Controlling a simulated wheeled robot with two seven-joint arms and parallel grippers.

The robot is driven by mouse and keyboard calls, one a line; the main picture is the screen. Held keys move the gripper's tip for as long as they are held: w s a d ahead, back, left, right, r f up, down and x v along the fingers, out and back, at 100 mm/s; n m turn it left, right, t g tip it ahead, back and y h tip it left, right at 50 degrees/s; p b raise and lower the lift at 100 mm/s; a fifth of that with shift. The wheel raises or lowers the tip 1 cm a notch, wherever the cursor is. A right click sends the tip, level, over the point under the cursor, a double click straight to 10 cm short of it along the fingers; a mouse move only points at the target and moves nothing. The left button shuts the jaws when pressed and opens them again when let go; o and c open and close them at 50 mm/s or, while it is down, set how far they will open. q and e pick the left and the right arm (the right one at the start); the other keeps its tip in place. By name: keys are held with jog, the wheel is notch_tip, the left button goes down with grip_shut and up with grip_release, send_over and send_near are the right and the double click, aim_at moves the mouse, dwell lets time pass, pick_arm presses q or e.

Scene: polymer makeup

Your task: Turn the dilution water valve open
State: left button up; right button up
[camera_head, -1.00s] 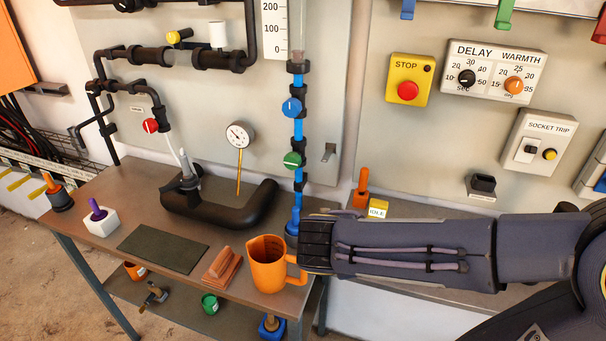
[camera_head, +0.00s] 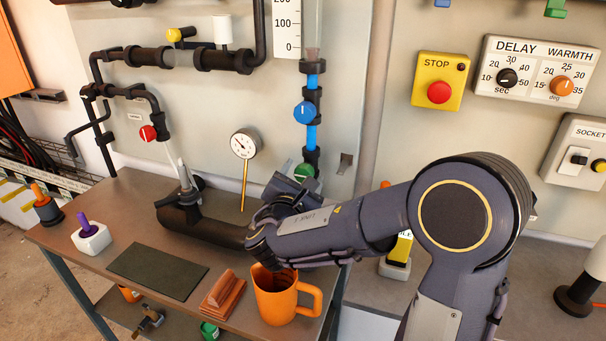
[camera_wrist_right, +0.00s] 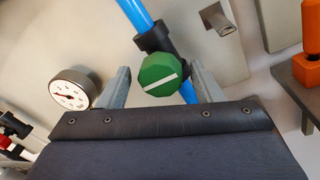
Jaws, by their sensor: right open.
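A green round knob with a white bar sits on the blue vertical pipe; it shows large in the right wrist view (camera_wrist_right: 158,75) and partly in the head view (camera_head: 304,171). The white bar lies nearly across, slightly tilted. A blue knob (camera_head: 305,112) with a white mark is higher on the same pipe. No label shows which knob is the dilution water valve. My right gripper (camera_head: 286,190) is open at the green knob; in the right wrist view its fingers stand left and right of the knob, with gaps visible. My left gripper is out of view.
A dial gauge (camera_head: 244,143) with a yellow stem is left of the knob. A black curved pipe (camera_head: 215,232) lies on the table below. An orange jug (camera_head: 275,298) stands under my right forearm. A red knob (camera_head: 148,133) and yellow STOP box (camera_head: 438,80) are farther off.

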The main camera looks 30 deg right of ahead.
jog(key=shift+w+d, duration=0.2)
jog(key=shift+c, duration=0.2)
jog(key=c, duration=0.9)
